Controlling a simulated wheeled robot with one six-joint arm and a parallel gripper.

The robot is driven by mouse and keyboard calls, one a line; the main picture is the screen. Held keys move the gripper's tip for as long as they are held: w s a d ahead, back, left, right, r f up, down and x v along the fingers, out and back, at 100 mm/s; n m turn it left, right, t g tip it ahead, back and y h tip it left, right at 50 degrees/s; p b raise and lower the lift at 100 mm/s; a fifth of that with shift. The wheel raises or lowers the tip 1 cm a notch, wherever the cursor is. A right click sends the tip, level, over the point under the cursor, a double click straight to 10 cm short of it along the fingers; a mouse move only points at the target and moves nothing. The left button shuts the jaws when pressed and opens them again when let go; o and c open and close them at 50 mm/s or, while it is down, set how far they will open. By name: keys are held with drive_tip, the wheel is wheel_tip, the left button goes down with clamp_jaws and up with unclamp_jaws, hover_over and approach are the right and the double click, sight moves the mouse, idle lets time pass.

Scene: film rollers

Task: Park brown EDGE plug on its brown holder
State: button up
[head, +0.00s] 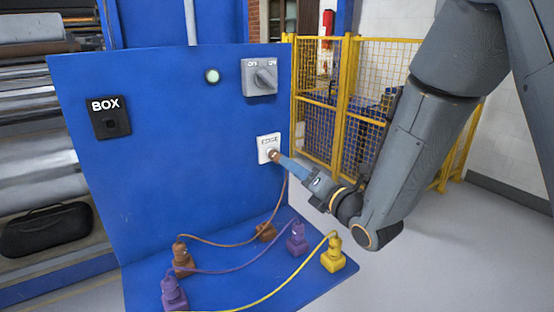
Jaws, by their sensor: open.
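The brown EDGE plug (272,155) sits at the white EDGE socket (268,142) on the upright blue panel. Only a small part of it shows past my fingertips. A brown cable (283,192) hangs below the socket and curves left to a brown block (183,262) on the blue shelf. A low brown holder (266,232) stands on the shelf below the socket, with no plug visible on it. My gripper (276,157) is open, with its fingertips at the brown plug. Whether the fingers touch it cannot be told.
A purple plug (297,236) and a yellow plug (333,250) stand right of the brown holder. Purple and yellow cables cross the shelf (235,262). A purple block (173,294) is front left. A BOX socket (110,118) and a rotary switch (260,78) are on the panel.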

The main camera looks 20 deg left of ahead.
sight(277, 157)
drive_tip(key=shift+n, duration=0.3)
drive_tip(key=x, duration=0.6)
drive_tip(key=shift+w+a+f+b, duration=0.1)
drive_tip(key=shift+w+a+b, duration=0.15)
drive_tip(key=shift+a+b, duration=0.1)
drive_tip(key=shift+b+x, duration=0.45)
drive_tip(key=shift+x, duration=0.6)
drive_tip(key=shift+b, duration=0.6)
idle(0.4)
